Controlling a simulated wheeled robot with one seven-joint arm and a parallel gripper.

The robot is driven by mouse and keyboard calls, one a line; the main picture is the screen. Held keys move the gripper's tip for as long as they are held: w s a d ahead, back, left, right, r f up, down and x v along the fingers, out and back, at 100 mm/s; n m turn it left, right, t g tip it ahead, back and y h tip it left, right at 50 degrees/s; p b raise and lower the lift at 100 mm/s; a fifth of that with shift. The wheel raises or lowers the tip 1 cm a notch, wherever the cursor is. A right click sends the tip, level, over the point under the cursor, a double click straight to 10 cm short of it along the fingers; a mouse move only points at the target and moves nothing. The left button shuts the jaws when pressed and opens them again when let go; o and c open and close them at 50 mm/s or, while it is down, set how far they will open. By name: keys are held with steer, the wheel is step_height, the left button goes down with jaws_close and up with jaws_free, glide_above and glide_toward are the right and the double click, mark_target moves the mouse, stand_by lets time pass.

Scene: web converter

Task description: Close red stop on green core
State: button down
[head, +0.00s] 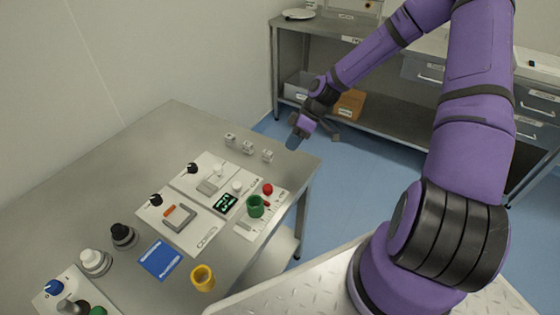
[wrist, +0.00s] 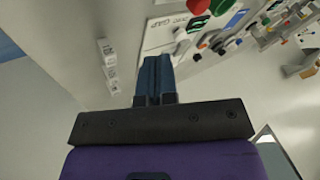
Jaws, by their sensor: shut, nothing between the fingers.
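The green core (head: 255,206) is a green cylinder standing on a white panel at the right side of the steel table. The red stop is a small red knob (head: 267,188) just behind the core, with a smaller red piece (head: 267,204) beside the core; I cannot tell which is the stop. In the wrist view the green core (wrist: 219,6) and a red knob (wrist: 198,6) show at the top edge, partly cut off. My gripper (head: 293,141) is shut and empty, in the air beyond the table's far right corner, apart from both.
Three small white blocks (head: 248,147) stand near the table's far edge. A yellow ring-shaped cup (head: 203,278), a blue card (head: 158,259) and black and white knobs (head: 123,235) are nearer. A steel bench (head: 390,130) stands behind. Blue floor lies open between.

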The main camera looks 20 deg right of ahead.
mark_target(266, 186)
steer(key=x, duration=0.9)
steer(key=shift+s+a+f, duration=0.15)
steer(key=shift+s+a, duration=0.9)
steer(key=shift+s, duration=0.05)
steer(key=shift+s+a, duration=0.4)
steer(key=shift+s, duration=0.05)
steer(key=shift+s+a, duration=0.2)
steer(key=shift+a, duration=0.15)
steer(key=shift+s+a, duration=0.45)
steer(key=shift+a, duration=0.15)
steer(key=shift+s+a, duration=0.4)
steer(key=shift+a, duration=0.2)
steer(key=shift+d, duration=0.1)
steer(key=shift+w, duration=0.15)
